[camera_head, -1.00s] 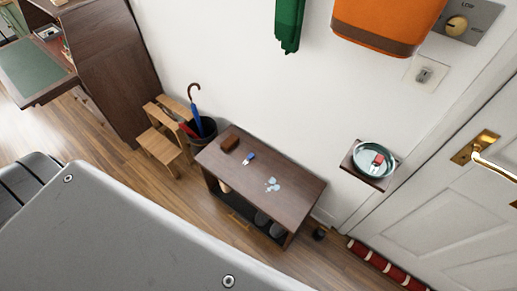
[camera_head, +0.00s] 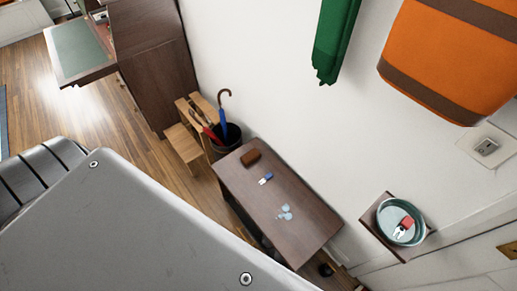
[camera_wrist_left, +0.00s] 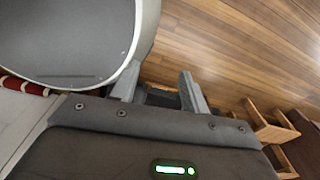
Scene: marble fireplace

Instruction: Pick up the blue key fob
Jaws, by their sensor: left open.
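The blue key fob (camera_head: 268,176), with a pale key end, lies on the dark wooden bench (camera_head: 302,192) against the white wall in the head view. In the left wrist view my left gripper (camera_wrist_left: 160,90) is open, with two grey fingers apart and nothing seen held between them. That view shows wooden floor beyond it and not the fob. In the head view my left gripper is not visible; a large grey part of my own body fills the lower left. My right gripper is in neither view.
A brown wallet-like item (camera_head: 250,156) and pale blue pieces (camera_head: 285,212) share the bench. A round dish (camera_head: 390,232) with a red fob (camera_head: 407,222) stands on a wall shelf. An umbrella bucket (camera_head: 226,140) and wooden step stool (camera_head: 185,147) stand left. Orange bag (camera_head: 450,60) and green cloth (camera_head: 335,40) hang above.

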